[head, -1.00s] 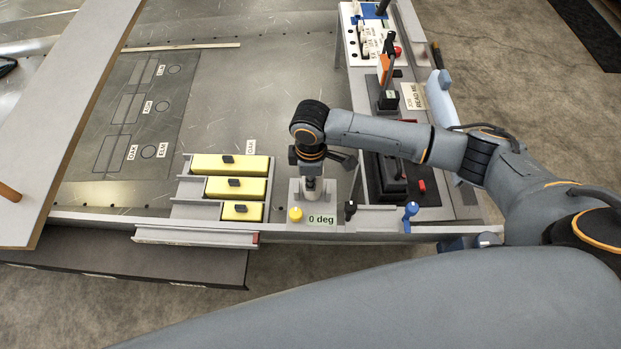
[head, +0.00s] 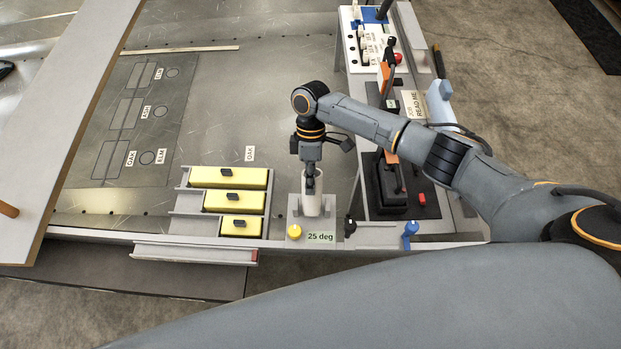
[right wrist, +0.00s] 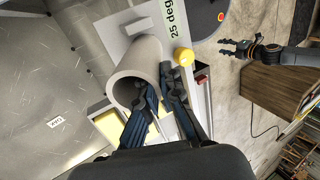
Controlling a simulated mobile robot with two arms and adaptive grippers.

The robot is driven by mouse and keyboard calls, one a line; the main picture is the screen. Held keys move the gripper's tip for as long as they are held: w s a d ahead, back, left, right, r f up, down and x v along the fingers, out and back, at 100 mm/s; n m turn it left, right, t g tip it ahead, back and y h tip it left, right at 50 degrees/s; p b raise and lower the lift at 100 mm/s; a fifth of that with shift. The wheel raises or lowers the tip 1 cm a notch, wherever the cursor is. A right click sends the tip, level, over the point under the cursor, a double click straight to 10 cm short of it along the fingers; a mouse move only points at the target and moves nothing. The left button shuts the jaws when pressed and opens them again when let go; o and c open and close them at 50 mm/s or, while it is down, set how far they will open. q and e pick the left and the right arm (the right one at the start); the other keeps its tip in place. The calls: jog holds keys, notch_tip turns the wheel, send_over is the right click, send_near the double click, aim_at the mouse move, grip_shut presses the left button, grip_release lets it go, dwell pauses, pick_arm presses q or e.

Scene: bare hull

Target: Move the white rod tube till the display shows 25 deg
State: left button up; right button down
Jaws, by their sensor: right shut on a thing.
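The white rod tube (head: 312,204) stands on its grey mount at the front edge of the bench. It shows as a hollow tube with an open mouth in the right wrist view (right wrist: 138,62). The display (head: 320,237) beside it reads 25 deg, also in the right wrist view (right wrist: 174,20). My right gripper (head: 310,184) is shut on the tube at its upper end; one finger seems inside the mouth, the other outside the wall. My left gripper (right wrist: 224,48) shows only in the right wrist view, apart from the tube, with its fingers spread.
A yellow knob (head: 294,232) sits beside the display. Yellow blocks (head: 228,202) lie in a stepped grey rack to the left. A black knob (head: 350,228) and a blue knob (head: 410,231) stand to the right. The metal plate behind the tube has free room.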

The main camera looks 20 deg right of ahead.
jog(key=shift+w, duration=0.1)
jog(key=c, duration=1.9)
grip_release()
jog(key=shift+s, duration=0.2)
jog(key=o, duration=0.4)
jog(key=shift+r, duration=0.15)
pick_arm(q)
jog(key=shift+s, duration=0.2)
pick_arm(e)
jog(key=v, duration=1.1)
jog(key=shift+w+r, duration=0.1)
jog(key=shift+r, duration=0.3)
jog(key=shift+f, duration=0.1)
